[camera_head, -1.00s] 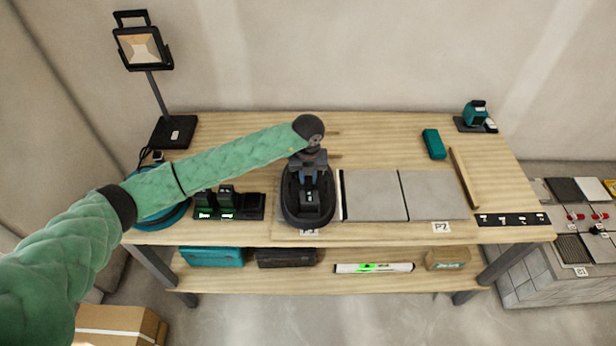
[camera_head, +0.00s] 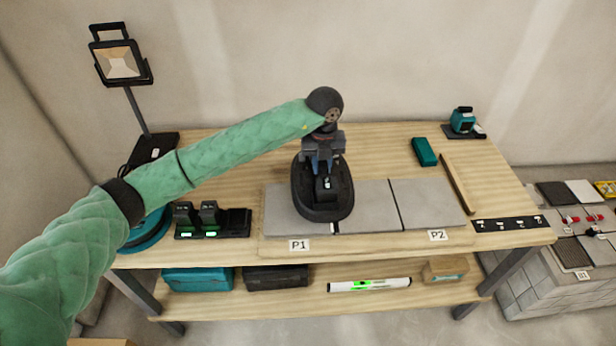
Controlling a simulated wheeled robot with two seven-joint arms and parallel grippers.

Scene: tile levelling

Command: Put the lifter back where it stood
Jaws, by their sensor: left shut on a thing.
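The lifter (camera_head: 323,203) is a dark oval-bodied tool, above the grey tiles near label P1 (camera_head: 299,245). My left gripper (camera_head: 324,168) is shut on its top from above. The lifter covers part of the left tile (camera_head: 283,213) and of the middle tile (camera_head: 368,208). I cannot tell whether its underside touches them. The right tile (camera_head: 428,203) lies uncovered behind label P2 (camera_head: 438,235). My right gripper is not in view.
A black charger with batteries (camera_head: 212,222) and a work lamp (camera_head: 122,64) stand at the left. A teal box (camera_head: 424,152), a wooden strip (camera_head: 459,184) and a teal tool (camera_head: 462,121) are at the right. The wooden table's (camera_head: 385,140) back middle is clear.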

